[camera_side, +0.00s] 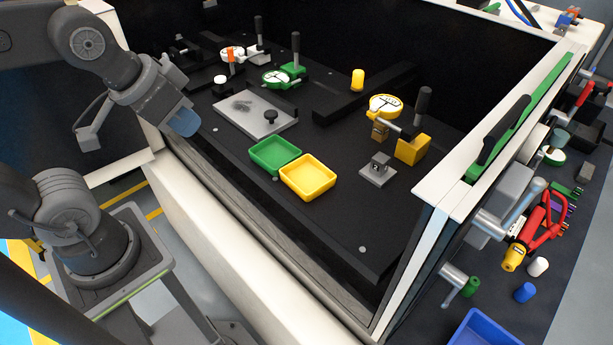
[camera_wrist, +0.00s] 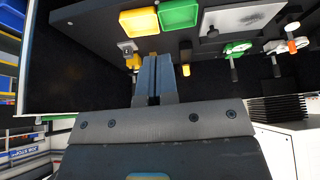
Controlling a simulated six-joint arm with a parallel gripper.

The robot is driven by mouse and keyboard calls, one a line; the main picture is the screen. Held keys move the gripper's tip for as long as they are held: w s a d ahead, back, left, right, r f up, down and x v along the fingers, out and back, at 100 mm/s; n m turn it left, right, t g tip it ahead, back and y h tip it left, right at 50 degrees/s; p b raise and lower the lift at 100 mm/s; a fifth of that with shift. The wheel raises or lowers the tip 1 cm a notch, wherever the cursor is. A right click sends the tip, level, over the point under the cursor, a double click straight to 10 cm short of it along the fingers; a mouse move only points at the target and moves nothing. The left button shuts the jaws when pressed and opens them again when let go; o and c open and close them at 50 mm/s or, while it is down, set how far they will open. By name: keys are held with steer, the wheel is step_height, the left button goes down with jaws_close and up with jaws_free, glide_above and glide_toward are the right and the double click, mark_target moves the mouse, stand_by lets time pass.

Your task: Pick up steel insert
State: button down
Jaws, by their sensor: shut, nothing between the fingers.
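A small grey metal block on a square plate (camera_side: 378,169) looks like the steel insert. It sits on the black work surface, right of the yellow tray, and shows small near the upper left of the wrist view (camera_wrist: 127,48). I cannot tell the block and plate apart clearly there. My gripper (camera_wrist: 153,58) is shut and empty, with its two fingers side by side. In the side view my gripper (camera_side: 183,122) hangs over the left front edge of the bench, well away from the metal block.
A green tray (camera_side: 275,154) and a yellow tray (camera_side: 308,177) stand mid-bench. Behind the block are a yellow clamp block (camera_side: 412,150) and a yellow dial (camera_side: 384,106). A grey plate with a black knob (camera_side: 255,115) lies left. White walls (camera_side: 240,240) edge the bench.

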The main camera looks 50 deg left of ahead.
steer(key=c, duration=0.7)
jaws_free()
steer(key=shift+r, duration=0.1)
steer(key=w+d+r+m+g, duration=0.2)
steer(key=w+r+m, duration=0.3)
steer(key=w, duration=0.4)
steer(key=m+g, duration=0.4)
steer(key=m, duration=0.9)
glide_above(382, 158)
step_height(382, 158, down, 10)
steer(key=f, duration=0.7)
steer(key=shift+w+a+f, duration=0.1)
steer(key=shift+a+f, duration=0.15)
steer(key=shift+d+f, duration=0.15)
steer(key=shift+f, duration=1.2)
steer(key=shift+d+f, duration=0.1)
steer(key=shift+f, duration=1.25)
